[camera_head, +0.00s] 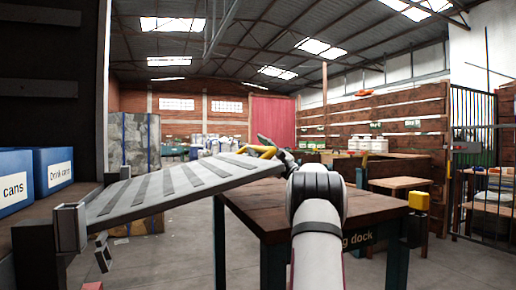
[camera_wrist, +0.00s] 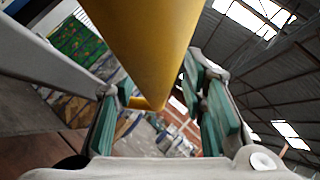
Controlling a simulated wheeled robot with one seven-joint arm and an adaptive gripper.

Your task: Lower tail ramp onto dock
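The grey slatted tail ramp (camera_head: 165,190) reaches from its hinge at the left deck toward the dock. It slopes up to the right, and its free end is raised above the dock table (camera_head: 245,197). A yellow handle (camera_head: 268,153) is at that free end; it also fills the upper middle of the wrist view (camera_wrist: 145,45). My gripper (camera_head: 262,143) is at the handle, partly hidden behind my arm. In the wrist view, its green-padded fingers (camera_wrist: 158,105) stand apart, one on each side of the handle. I cannot tell whether both pads press on it.
Blue bins of drink cans (camera_head: 52,170) stand on the deck at left. Smaller wooden tables (camera_head: 398,183) and a metal fence (camera_head: 472,130) are at right. Floor beneath the ramp is mostly clear.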

